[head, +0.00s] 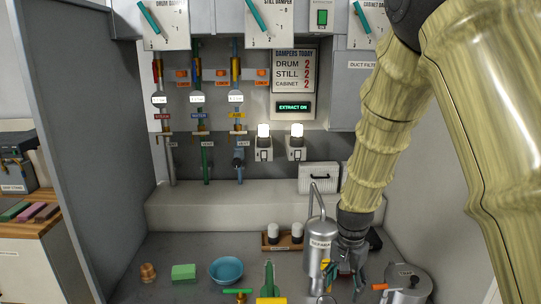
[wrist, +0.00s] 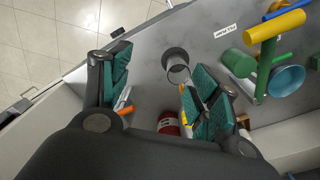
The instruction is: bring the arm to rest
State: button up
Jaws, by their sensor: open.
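My arm (head: 375,125) comes down from the upper right of the head view. My gripper (head: 345,278) is low over the counter (head: 205,270), just right of a metal vessel (head: 318,250) with a bent spout, which partly overlaps it. In the wrist view, its green-padded fingers (wrist: 160,85) stand wide apart with nothing held between them. A small grey cylinder (wrist: 176,65) stands on the counter beyond the fingers. A red can-like object (wrist: 168,124) shows below it, partly hidden by my gripper.
A wooden rack (head: 283,241) stands behind. A grey panel (head: 85,130) bounds the left.

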jog(key=s+d+f+n+b, duration=0.15)
jog(key=s+f, duration=0.25)
jog(key=f, duration=0.6)
jog(key=s+d+f+n+b, duration=0.15)
jog(key=s+f, duration=0.35)
jog(key=f, duration=0.5)
jog(key=s+f+n+b, duration=0.4)
jog(key=s+f+b, duration=0.2)
jog(key=s+f, duration=1.7)
jog(key=s, duration=0.4)
jog(key=shift+n, duration=0.4)
